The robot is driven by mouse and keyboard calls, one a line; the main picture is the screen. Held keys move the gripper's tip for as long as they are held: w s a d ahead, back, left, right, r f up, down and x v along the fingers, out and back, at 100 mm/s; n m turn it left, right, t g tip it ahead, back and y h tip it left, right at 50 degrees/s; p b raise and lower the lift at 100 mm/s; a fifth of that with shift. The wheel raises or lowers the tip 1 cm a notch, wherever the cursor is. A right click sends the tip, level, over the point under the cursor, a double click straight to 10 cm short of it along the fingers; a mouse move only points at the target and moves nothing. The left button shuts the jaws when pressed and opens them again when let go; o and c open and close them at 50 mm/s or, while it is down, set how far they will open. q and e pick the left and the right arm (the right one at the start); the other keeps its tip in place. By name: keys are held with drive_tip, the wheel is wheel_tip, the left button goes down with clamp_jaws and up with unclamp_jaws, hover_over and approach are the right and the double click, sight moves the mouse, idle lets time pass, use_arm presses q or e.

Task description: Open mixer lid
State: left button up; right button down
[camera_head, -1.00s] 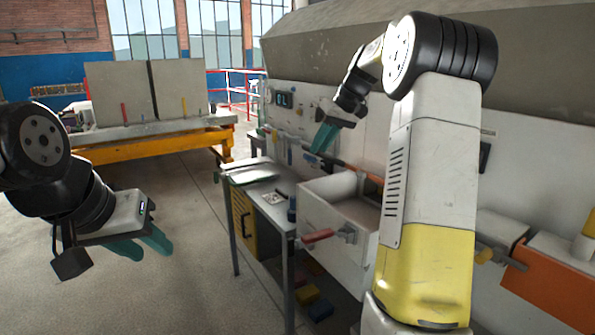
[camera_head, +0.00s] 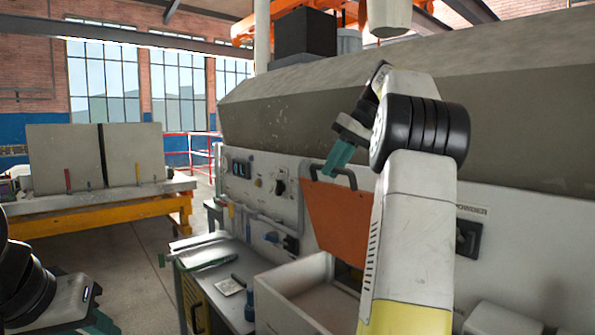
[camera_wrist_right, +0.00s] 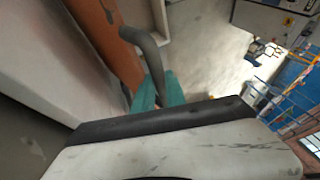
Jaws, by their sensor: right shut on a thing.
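The mixer lid (camera_head: 338,215) is an orange panel on the front of the large white and grey machine. It stands tilted, with a dark bar handle (camera_head: 318,170) along its top edge. My right gripper (camera_head: 338,158) is at that handle, its teal fingers shut on it. In the right wrist view the teal fingers (camera_wrist_right: 158,92) close around the grey handle (camera_wrist_right: 148,50), with the orange lid (camera_wrist_right: 118,55) beside it. My left gripper (camera_head: 100,322) shows only partly at the bottom left, cut off by the frame edge, away from the lid.
A white open box (camera_head: 290,300) sticks out below the lid. A workbench (camera_head: 215,262) with small tools stands to its left. A panel table with an orange frame (camera_head: 100,211) is at the far left. Open floor lies between them.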

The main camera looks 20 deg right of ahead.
drive_tip(key=shift+d+f, duration=0.25)
drive_tip(key=shift+d, duration=0.3)
drive_tip(key=shift+w, duration=0.1)
drive_tip(key=c, duration=1.4)
unclamp_jaws()
drive_tip(key=shift+o, duration=0.2)
drive_tip(key=shift+a+r, duration=0.1)
drive_tip(key=shift+r, duration=0.1)
drive_tip(key=shift+r, duration=0.1)
drive_tip(key=shift+r, duration=1.5)
drive_tip(key=shift+s+a+r, duration=0.15)
drive_tip(key=shift+s+r, duration=0.05)
drive_tip(key=s+a+r, duration=0.1)
drive_tip(key=s+a, duration=0.7)
drive_tip(key=s, duration=0.5)
drive_tip(key=shift+a+r, duration=0.15)
